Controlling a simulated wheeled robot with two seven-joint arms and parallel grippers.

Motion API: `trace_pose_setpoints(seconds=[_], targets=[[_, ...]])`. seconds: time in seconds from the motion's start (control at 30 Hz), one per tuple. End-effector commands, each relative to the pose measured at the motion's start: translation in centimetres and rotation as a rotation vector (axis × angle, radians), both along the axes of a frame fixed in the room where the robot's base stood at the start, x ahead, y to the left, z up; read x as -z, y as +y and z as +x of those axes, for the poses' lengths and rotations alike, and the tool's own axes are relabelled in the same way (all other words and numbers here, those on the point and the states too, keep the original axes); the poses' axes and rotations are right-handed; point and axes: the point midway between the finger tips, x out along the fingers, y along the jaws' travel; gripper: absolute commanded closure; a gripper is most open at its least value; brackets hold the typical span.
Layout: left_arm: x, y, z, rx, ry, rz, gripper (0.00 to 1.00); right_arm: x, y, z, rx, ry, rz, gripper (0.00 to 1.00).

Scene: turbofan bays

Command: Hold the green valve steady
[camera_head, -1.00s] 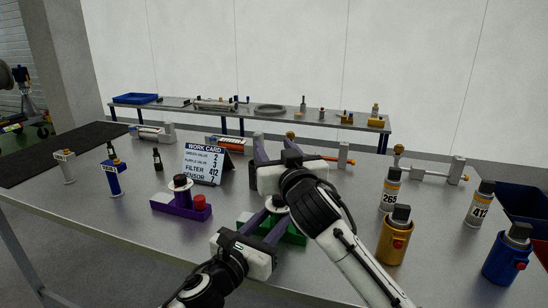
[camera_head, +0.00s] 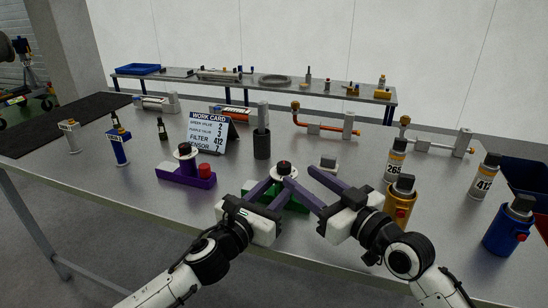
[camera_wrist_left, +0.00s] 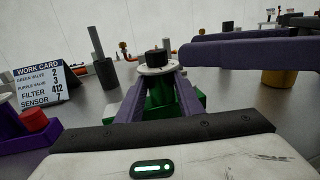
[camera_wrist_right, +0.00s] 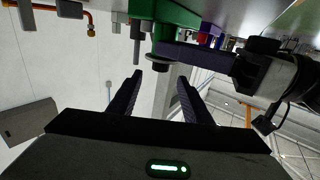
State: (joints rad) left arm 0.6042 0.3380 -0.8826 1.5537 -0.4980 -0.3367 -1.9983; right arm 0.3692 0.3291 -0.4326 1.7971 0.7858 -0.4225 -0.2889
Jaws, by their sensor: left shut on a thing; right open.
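The green valve (camera_head: 296,203) stands on the near middle of the table, with a pale disc and a dark knob on top. In the left wrist view the valve (camera_wrist_left: 160,100) stands upright between my left fingers. My left gripper (camera_head: 276,184) is shut on it below the disc. My right gripper (camera_head: 300,177) is open and empty, just right of the valve's top. In the right wrist view its fingers (camera_wrist_right: 160,78) point toward the dark knob, with the green body (camera_wrist_right: 177,14) above them in the picture. I cannot tell whether they touch the valve.
A purple valve (camera_head: 183,174) with a red knob stands to the left. A work card (camera_head: 207,134) and a dark cup with a grey rod (camera_head: 262,145) stand behind. Gold (camera_head: 400,203) and blue (camera_head: 510,232) canisters stand to the right. A small pale block (camera_head: 328,163) lies behind my right gripper.

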Motion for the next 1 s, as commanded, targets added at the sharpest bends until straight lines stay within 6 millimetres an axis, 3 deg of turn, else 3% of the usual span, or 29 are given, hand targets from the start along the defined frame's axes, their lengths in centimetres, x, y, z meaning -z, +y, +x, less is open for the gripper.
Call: trace_pose_setpoints(seconds=[0.17, 0.6, 1.0], targets=[[0.2, 0.0, 0.0, 0.000, 0.003, 0.001, 1.00, -0.1, 1.2, 1.5, -0.002, 0.007, 0.014, 0.55], [0.1, 0.0, 0.0, -0.001, 0.001, 0.002, 1.00, 0.0, 6.1, 8.0, -0.002, 0.006, 0.009, 0.55], [0.1, 0.0, 0.0, -0.001, 0.001, 0.002, 1.00, 0.0, 7.2, 9.4, -0.001, 0.005, 0.007, 0.55]])
